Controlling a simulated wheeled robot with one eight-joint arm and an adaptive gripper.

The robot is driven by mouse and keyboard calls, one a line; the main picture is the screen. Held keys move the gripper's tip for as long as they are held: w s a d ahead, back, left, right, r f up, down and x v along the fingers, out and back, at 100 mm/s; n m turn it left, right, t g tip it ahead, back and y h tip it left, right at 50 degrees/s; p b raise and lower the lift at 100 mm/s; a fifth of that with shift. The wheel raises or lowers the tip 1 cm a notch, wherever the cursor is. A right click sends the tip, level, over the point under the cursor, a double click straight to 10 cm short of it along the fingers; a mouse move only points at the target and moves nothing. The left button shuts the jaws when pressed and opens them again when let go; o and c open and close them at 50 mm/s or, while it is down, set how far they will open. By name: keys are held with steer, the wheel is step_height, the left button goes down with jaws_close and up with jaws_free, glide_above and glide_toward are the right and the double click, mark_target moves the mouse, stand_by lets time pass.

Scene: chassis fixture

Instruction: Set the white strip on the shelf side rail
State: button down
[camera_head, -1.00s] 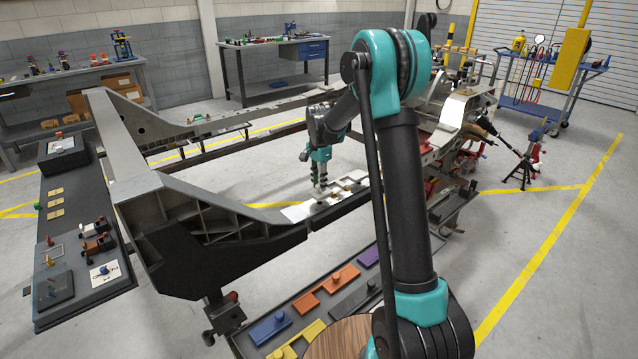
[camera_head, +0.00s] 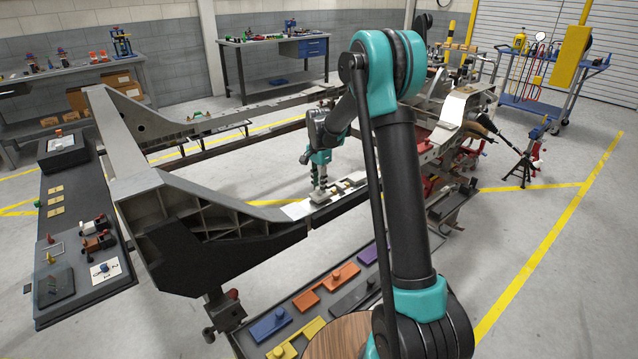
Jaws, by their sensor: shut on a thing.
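My gripper (camera_head: 319,181) points down over the near side rail (camera_head: 332,209) of the chassis. Its fingers are closed on a small pale piece, which looks like the white strip (camera_head: 322,195), low at the rail's top. At this size I cannot tell whether the strip touches the rail. A white patch (camera_head: 296,211) shows on the rail just left of the gripper. Small pale and tan parts (camera_head: 350,183) lie on the rail to the right. My own arm hides part of the rail further right.
A tray in front holds a blue piece (camera_head: 270,325), a yellow piece (camera_head: 298,340), an orange piece (camera_head: 328,285) and a purple piece (camera_head: 368,255). A dark side shelf (camera_head: 62,225) with small parts is at left. The floor inside the frame is clear.

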steer(key=shift+f, duration=0.4)
steer(key=c, duration=1.2)
jaws_free()
steer(key=shift+r, duration=4)
